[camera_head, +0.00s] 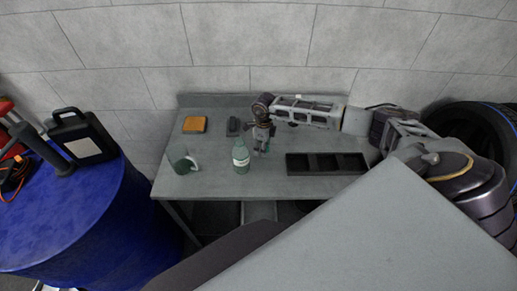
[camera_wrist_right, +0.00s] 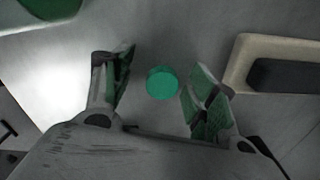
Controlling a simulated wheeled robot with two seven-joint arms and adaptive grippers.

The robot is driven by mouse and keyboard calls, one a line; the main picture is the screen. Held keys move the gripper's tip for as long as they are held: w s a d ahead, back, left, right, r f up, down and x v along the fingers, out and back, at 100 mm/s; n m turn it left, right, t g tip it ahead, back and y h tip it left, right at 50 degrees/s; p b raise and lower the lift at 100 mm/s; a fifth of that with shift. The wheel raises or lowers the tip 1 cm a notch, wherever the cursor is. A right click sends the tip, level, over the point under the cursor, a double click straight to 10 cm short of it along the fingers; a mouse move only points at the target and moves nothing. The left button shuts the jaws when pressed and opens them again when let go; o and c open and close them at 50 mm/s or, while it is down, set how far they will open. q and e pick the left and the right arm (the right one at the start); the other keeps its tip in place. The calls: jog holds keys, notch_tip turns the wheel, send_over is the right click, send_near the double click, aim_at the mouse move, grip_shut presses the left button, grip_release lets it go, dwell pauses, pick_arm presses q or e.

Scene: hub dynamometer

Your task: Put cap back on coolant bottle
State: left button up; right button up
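The green bottle (camera_head: 241,158) with a pale label stands upright on the grey table, left of my right gripper. My right gripper (camera_head: 262,149) points down close to the table beside the bottle. In the right wrist view its fingers (camera_wrist_right: 160,88) are spread open with green pads. A round green cap (camera_wrist_right: 162,82) lies on the grey surface, seen between the fingers and apart from both of them. In the head view the cap cannot be made out clearly near the gripper. My left gripper is not in view.
A black compartment tray (camera_head: 326,170) lies on the right of the table (camera_head: 215,185). A green mug (camera_head: 183,160), an orange-yellow pad (camera_head: 194,125) and a small dark item (camera_head: 233,127) are on the left. A blue drum (camera_head: 75,215) with a black jug (camera_head: 82,137) stands left of the table.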

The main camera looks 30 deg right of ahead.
jog(key=c, duration=0.7)
jog(key=shift+r, duration=0.1)
jog(key=shift+r+b, duration=0.8)
jog(key=shift+r, duration=4.15)
